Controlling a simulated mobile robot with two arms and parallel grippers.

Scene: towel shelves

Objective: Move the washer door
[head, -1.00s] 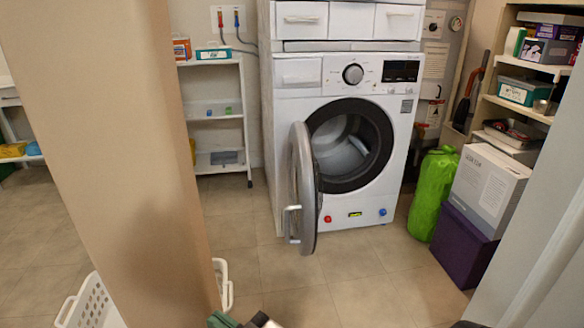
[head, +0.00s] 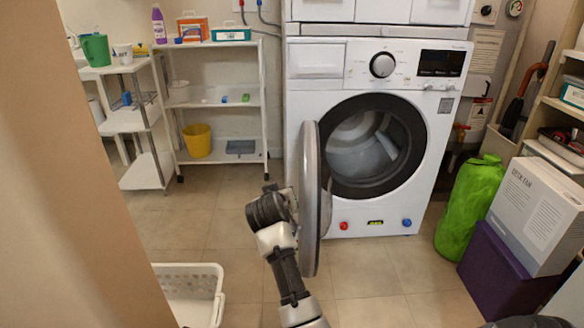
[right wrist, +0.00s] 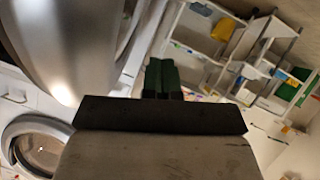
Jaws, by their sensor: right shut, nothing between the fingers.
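The white washer (head: 440,110) stands against the back wall with its dark round opening showing. Its round grey door (head: 311,220) hangs open on the left, seen nearly edge-on. My right gripper (head: 270,208) is at the door's outer, left side, close to the door. Its fingertips are hard to make out in the head view. In the right wrist view the green fingers (right wrist: 162,78) are together with nothing between them, and the silver door (right wrist: 75,35) fills the upper left. I cannot tell whether the gripper touches the door. My left gripper is not in view.
A white shelf rack (head: 215,100) stands left of the washer. A white basket (head: 190,285) is on the floor at lower left, by a beige wall edge (head: 80,200). A green bag (head: 470,205) and a purple box (head: 505,270) stand at right. Floor before the washer is clear.

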